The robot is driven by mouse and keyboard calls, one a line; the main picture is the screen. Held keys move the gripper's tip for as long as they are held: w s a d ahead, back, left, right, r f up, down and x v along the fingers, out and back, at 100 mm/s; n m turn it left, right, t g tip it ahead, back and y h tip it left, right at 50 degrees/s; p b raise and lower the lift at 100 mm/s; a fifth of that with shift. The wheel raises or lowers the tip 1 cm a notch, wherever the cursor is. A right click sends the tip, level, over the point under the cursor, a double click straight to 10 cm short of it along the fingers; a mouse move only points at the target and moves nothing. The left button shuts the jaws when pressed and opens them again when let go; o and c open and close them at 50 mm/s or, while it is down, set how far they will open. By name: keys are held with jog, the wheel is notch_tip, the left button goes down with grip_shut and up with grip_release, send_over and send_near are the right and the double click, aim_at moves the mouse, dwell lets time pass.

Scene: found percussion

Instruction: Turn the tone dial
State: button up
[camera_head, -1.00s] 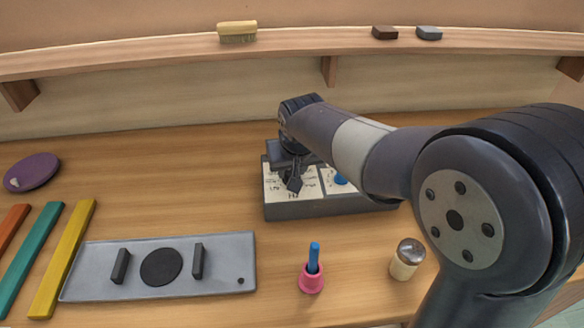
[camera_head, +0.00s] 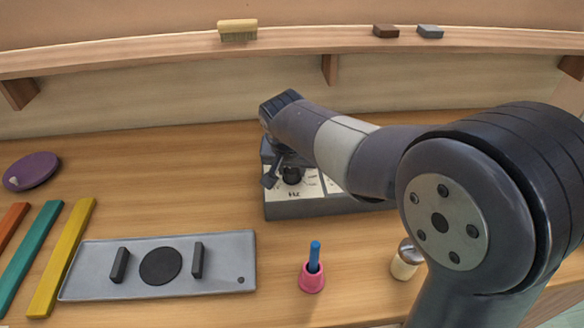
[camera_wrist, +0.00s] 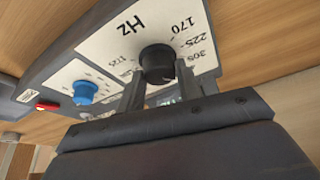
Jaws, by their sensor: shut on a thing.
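The tone dial is a black knob (camera_wrist: 157,62) on a white panel printed "Hz" with numbers around it. It also shows in the head view (camera_head: 292,174), on top of a grey box (camera_head: 310,208). My gripper (camera_wrist: 159,84) has one finger on each side of the knob in the wrist view and is shut on it. The dial's pointer mark cannot be made out.
A blue knob (camera_wrist: 85,92) and a red switch (camera_wrist: 47,106) sit on the same box. In front stand a pink cup (camera_head: 312,279) with a blue stick, a shaker (camera_head: 405,261) partly behind my arm, and a grey plate (camera_head: 215,270). Coloured bars lie left.

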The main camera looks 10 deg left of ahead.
jog(key=shift+a+m+h, duration=0.1)
jog(key=shift+m+h, duration=0.2)
jog(key=shift+m, duration=0.5)
jog(key=o, duration=1)
jog(key=shift+c, duration=0.2)
jog(key=v, duration=1)
jog(key=shift+s+r, duration=0.2)
jog(key=shift+r, duration=0.15)
